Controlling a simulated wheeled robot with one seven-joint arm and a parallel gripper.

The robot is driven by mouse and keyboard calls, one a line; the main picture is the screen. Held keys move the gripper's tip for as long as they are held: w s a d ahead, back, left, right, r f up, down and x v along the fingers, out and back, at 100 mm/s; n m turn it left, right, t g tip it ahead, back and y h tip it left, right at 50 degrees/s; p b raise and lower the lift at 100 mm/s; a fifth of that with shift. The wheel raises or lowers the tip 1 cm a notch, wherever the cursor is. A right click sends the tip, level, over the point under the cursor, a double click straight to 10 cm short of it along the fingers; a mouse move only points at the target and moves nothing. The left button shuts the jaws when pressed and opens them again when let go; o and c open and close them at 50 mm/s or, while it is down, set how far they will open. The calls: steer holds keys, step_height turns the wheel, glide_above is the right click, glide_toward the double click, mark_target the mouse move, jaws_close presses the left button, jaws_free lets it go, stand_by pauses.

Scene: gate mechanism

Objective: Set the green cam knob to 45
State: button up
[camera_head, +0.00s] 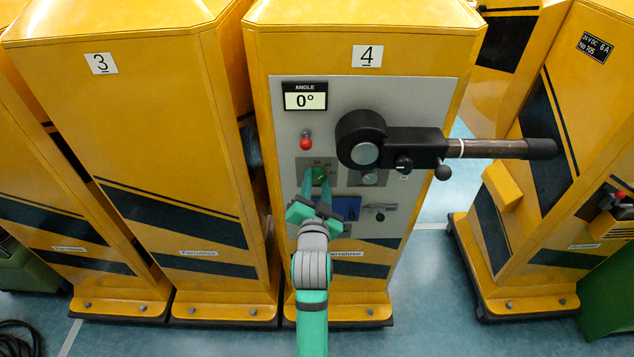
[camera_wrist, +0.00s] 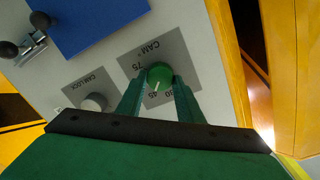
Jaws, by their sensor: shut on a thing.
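The green cam knob (camera_wrist: 159,74) sits on a grey plate marked CAM (camera_wrist: 190,60) on the cabinet panel. In the wrist view its white pointer line points toward the printed 45, with 75 and a lower number to either side. In the head view the knob (camera_head: 319,173) is small and partly hidden by my fingers. My gripper (camera_head: 319,180) reaches up to the panel with its two green fingers on opposite sides of the knob. In the wrist view my gripper (camera_wrist: 161,82) is shut on it.
A silver knob (camera_wrist: 95,102) beside it is marked CAM LOCK. A blue plate (camera_head: 346,208) is below right of my fingers. A large black arm with a lever (camera_head: 500,148) sticks out to the right. A red knob (camera_head: 306,143) is above. The display (camera_head: 305,101) reads 0°.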

steer(key=o, duration=1.1)
steer(key=shift+c, duration=0.2)
steer(key=s, duration=1)
steer(key=shift+s+a+r, duration=0.2)
steer(key=shift+s+a, duration=0.05)
steer(key=shift+s, duration=0.15)
steer(key=shift+w, duration=0.15)
steer(key=s+f+n+g+y, duration=0.1)
steer(key=s+f+n, duration=0.3)
steer(key=s+f, duration=1.1)
steer(key=s+f+n+g, duration=0.1)
steer(key=s+n, duration=0.2)
steer(key=s, duration=1.9)
steer(key=shift+s+d, duration=0.15)
steer(key=shift+s, duration=0.15)
